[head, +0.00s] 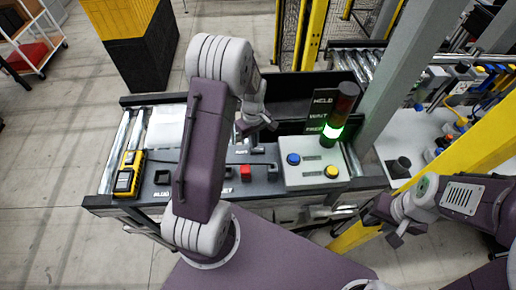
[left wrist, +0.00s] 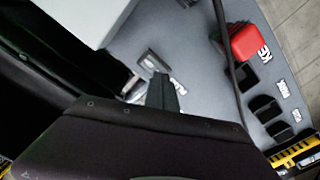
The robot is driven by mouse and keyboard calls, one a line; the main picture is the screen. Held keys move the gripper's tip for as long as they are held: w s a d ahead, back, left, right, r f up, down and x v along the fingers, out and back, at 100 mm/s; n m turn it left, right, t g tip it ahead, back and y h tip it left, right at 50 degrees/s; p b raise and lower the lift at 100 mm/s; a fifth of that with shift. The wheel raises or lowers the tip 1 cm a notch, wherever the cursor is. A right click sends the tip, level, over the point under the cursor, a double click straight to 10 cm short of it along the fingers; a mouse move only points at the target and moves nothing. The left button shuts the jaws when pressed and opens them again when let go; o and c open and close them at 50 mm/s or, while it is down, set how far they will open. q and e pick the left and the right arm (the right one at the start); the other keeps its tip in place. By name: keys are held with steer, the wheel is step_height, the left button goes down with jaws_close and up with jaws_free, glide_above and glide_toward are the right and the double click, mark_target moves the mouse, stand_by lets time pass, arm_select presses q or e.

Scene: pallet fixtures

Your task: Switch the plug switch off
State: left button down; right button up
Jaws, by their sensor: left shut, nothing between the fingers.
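My left gripper (head: 257,126) is over the back part of the grey console (head: 215,180), in front of a black panel. In the left wrist view its fingers (left wrist: 162,90) are together and empty. Their tips are close to a small dark switch-like part (left wrist: 153,62) on the grey surface, with a white label partly hidden by the fingers. I cannot tell whether they touch, which way it is set, or whether it is the plug switch. My right gripper (head: 392,228) is right of the console, and its jaws are unclear.
A red block (head: 246,172) and black sockets (head: 162,177) line the console front, with a yellow device (head: 129,175) at its left. A pale box has a blue button (head: 293,159) and a yellow button (head: 331,171). The signal tower (head: 338,115) glows green. A dark cable crosses the wrist view.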

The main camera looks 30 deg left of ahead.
arm_select(q)
steer(key=shift+f+b, duration=0.65)
steer(key=shift+f, duration=0.3)
stand_by(0.6)
steer(key=shift+r, duration=0.1)
step_height(320, 180, up, 7)
steer(key=p, duration=0.6)
stand_by(0.3)
